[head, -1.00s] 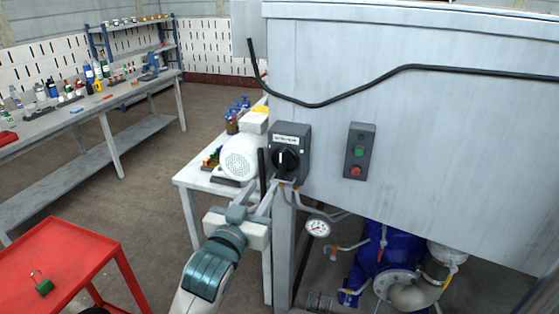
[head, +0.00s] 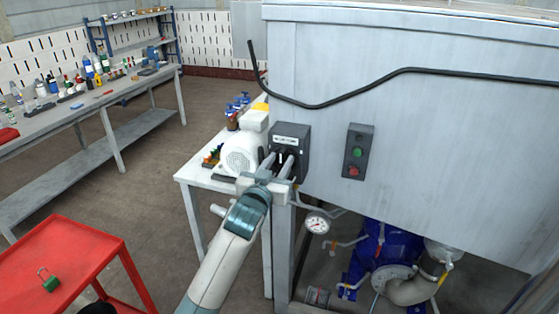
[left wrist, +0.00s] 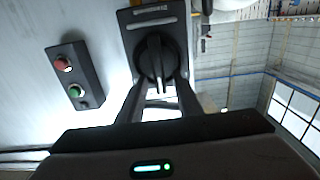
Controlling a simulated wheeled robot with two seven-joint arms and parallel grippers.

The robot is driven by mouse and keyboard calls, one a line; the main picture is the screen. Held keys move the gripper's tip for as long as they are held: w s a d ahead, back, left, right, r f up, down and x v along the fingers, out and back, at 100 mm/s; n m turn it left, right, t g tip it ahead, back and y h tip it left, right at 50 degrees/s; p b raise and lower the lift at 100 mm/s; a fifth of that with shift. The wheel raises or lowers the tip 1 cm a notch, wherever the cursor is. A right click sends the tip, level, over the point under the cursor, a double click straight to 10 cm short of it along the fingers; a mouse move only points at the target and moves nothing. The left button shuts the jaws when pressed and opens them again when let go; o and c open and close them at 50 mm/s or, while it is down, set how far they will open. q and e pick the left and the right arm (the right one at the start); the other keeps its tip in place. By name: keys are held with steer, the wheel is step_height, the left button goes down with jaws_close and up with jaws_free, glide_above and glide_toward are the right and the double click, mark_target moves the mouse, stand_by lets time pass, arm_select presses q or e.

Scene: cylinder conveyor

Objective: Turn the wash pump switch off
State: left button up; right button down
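The wash pump switch (head: 290,142) is a dark grey box with a black rotary knob on the side of the large grey metal cabinet. In the left wrist view the knob (left wrist: 156,58) shows its raised grip upright in the picture. My left gripper (head: 278,166) is in front of the switch, partly hiding the knob in the head view. Its two fingers (left wrist: 160,90) are apart, one toward each side of the knob's near end, with a clear gap between them. I cannot tell whether they touch the knob. My right gripper is not in view.
A box with green and red buttons (head: 357,152) is right of the switch. A white motor (head: 241,155) stands on the table left of it. A pressure gauge (head: 317,224) and blue pump (head: 385,250) are below. A red cart (head: 60,262) stands at lower left.

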arm_select(q)
steer(key=shift+w, duration=0.15)
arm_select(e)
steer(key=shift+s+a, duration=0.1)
arm_select(q)
steer(key=c, duration=0.8)
jaws_close()
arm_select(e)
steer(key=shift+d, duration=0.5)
